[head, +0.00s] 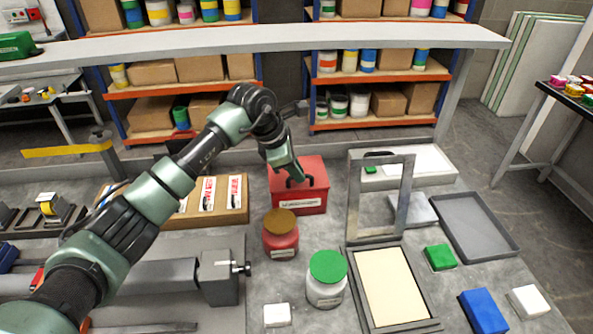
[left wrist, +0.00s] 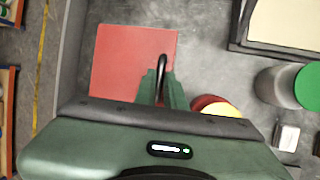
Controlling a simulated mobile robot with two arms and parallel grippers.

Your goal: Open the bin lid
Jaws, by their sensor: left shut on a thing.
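The red bin (head: 311,202) stands on the bench near the middle, with a pale label on its front. Its red lid (head: 317,172) lies on top and looks closed; it also shows in the left wrist view (left wrist: 118,62). A black arched handle (left wrist: 163,63) rises from the lid. My left gripper (head: 293,176) comes down over the lid from above and is shut on the handle. In the left wrist view its green fingers (left wrist: 161,88) are on either side of the handle. My right gripper is not in view.
A red jar with a brown lid (head: 281,237) and a white jar with a green lid (head: 326,283) stand in front of the bin. An upright grey frame (head: 354,200) is close on its right. A cardboard box (head: 233,214) is on its left.

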